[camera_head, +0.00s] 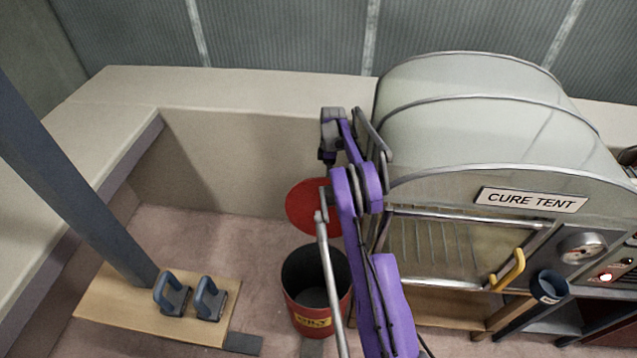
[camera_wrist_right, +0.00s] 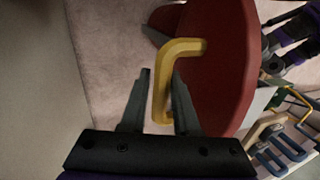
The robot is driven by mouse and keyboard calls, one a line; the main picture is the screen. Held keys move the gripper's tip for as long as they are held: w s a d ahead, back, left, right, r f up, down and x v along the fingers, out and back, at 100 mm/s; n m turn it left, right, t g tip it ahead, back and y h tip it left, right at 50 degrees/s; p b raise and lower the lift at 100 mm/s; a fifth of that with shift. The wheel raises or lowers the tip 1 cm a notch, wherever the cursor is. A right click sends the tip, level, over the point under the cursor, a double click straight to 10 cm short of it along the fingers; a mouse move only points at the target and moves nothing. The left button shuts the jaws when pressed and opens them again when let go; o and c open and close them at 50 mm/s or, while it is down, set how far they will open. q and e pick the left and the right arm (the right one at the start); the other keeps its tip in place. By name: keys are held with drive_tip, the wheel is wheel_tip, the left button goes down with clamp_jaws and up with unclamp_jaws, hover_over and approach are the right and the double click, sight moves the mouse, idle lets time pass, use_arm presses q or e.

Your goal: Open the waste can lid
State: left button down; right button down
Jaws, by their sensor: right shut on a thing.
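The red waste can (camera_head: 313,318) stands on the floor near the middle of the head view, with a yellow label on its front. Its mouth is uncovered and shows a dark inside. The round red lid (camera_head: 305,207) is tipped up behind the mouth; my right arm covers part of it. In the right wrist view, the lid (camera_wrist_right: 228,75) has a yellow bent handle (camera_wrist_right: 185,47). My right gripper (camera_wrist_right: 161,75) is shut on this handle, one finger on each side. In the head view my right arm reaches over the can, and the handle is hidden. My left gripper is not in view.
The cure tent (camera_head: 480,130) stands close on the right, with a yellow door handle (camera_head: 510,270) and a dark blue cup (camera_head: 549,287). A wooden board (camera_head: 110,305) with two blue-grey handled tools (camera_head: 190,298) lies left. A pale ledge (camera_head: 250,88) runs behind.

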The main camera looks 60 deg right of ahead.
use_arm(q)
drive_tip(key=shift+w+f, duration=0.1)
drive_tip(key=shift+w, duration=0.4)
use_arm(e)
drive_tip(key=shift+w+d+f, duration=0.1)
drive_tip(key=shift+w+d, duration=0.1)
drive_tip(key=shift+d, duration=0.35)
drive_tip(key=c, duration=0.9)
unclamp_jaws()
drive_tip(key=shift+c, duration=0.2)
drive_tip(key=shift+o, duration=1)
drive_tip(key=shift+d+f, duration=0.1)
drive_tip(key=shift+d, duration=0.05)
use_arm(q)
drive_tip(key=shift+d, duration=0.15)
use_arm(e)
drive_tip(key=shift+f, duration=0.1)
use_arm(q)
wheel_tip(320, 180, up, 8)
drive_tip(key=p, duration=0.7)
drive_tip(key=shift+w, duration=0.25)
use_arm(e)
drive_tip(key=v, duration=1.1)
drive_tip(key=shift+f, duration=0.1)
